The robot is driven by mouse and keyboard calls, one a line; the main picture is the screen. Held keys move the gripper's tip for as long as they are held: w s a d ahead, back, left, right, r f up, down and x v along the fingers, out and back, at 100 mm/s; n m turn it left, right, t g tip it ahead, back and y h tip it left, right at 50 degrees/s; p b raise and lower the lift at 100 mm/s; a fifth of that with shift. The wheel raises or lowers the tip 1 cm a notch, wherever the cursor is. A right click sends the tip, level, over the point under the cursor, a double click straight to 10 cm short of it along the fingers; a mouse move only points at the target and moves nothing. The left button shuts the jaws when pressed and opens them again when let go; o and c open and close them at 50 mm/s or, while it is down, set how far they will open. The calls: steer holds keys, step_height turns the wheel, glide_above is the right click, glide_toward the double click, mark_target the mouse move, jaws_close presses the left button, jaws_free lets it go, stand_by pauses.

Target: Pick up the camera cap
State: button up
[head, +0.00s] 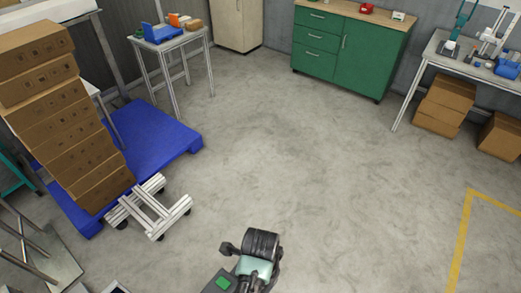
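I cannot make out a camera cap in the head view; any cap here is hidden, out of frame or too small to tell. A dark, ribbed part with a pale teal piece shows at the bottom centre and looks like my own arm. My gripper's fingertips do not show, so its state and anything it might hold are hidden.
Concrete floor is clear in the middle. A small table (177,41), a green cabinet (372,58) and a workbench (450,63) bear small items.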

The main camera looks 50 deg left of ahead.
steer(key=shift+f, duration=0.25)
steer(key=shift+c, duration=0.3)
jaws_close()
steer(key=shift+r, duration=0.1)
